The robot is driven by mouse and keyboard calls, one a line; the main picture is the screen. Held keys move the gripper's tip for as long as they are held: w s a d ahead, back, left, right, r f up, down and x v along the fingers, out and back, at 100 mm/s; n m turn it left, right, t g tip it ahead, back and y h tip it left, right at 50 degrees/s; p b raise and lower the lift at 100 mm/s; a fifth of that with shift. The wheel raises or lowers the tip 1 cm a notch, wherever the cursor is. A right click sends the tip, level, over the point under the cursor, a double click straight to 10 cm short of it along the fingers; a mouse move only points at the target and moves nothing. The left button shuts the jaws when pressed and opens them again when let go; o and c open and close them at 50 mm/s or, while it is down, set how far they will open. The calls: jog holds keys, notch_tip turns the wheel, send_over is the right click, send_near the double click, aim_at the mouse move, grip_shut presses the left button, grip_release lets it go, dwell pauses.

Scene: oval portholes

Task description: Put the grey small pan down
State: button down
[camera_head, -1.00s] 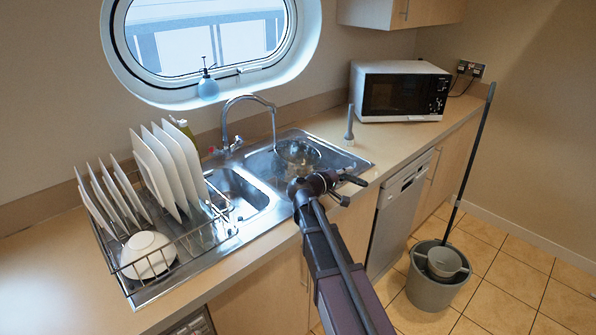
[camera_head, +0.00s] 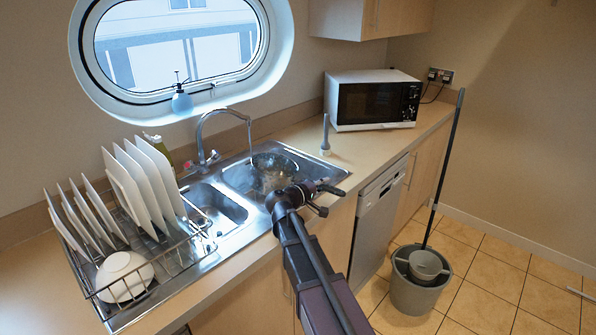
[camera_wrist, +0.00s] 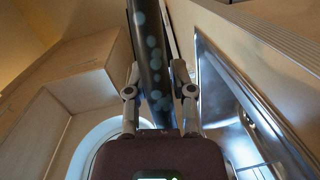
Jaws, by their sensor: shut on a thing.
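My gripper (camera_head: 325,190) is over the front right edge of the sink, near the counter's front. It also shows in the wrist view (camera_wrist: 158,80), its fingers closed on either side of a long dark piece with pale blotches (camera_wrist: 150,45). I take this piece to be part of the grey small pan, seen edge-on. The pan's full shape does not show, and the head view does not show it clearly at my gripper. A shiny round vessel (camera_head: 272,172) sits in the right sink basin, behind my gripper.
A dish rack (camera_head: 150,275) with plates and a white bowl (camera_head: 124,275) stands left of the sink (camera_head: 300,165). The counter (camera_head: 365,150) is bare before the microwave (camera_head: 375,100), apart from an upright brush-like thing (camera_head: 325,138). A mop bucket (camera_head: 415,290) stands on the floor.

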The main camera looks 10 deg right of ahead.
jog(key=shift+r+p, duration=2.75)
jog(key=shift+r, duration=0.1)
